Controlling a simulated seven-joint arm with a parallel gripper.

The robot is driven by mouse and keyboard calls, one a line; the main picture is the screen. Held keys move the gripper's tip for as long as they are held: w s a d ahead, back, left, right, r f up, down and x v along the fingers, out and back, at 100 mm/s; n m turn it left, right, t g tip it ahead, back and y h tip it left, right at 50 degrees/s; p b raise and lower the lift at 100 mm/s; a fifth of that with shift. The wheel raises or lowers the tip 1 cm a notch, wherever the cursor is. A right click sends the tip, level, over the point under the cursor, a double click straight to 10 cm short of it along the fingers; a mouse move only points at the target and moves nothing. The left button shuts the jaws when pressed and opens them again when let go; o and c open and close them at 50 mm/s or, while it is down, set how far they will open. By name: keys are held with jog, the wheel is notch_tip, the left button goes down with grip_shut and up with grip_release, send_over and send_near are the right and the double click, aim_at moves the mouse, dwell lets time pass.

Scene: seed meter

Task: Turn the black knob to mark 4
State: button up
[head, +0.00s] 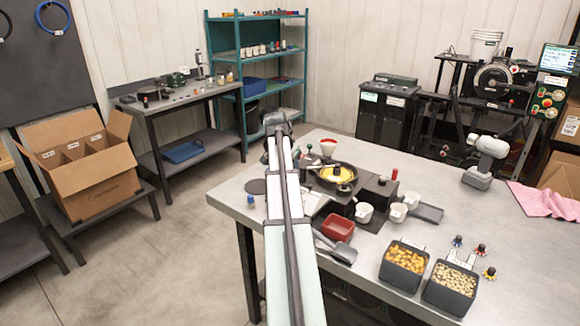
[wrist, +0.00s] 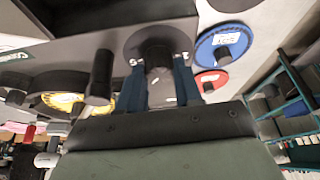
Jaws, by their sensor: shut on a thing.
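In the wrist view, the black knob (wrist: 160,84) stands on a dark round dial plate (wrist: 152,42) of the seed meter. My gripper (wrist: 159,92) has its two blue fingers on either side of the knob, and it is shut on it. In the head view, the seed meter (head: 381,190) is on the grey table, partly behind my arm. My gripper and the black knob cannot be made out there.
In the wrist view, a blue labelled disc (wrist: 224,44), a red disc (wrist: 211,80) and a yellow disc (wrist: 62,102) are close by. In the head view, a red tray (head: 338,229), white cups and two seed bins (head: 388,277) (head: 433,297) stand on the table.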

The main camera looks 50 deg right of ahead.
jog(key=o, duration=1)
jog(key=shift+o, duration=0.2)
jog(key=v, duration=1.3)
jog(key=shift+r, duration=0.4)
jog(key=shift+a+f, duration=0.1)
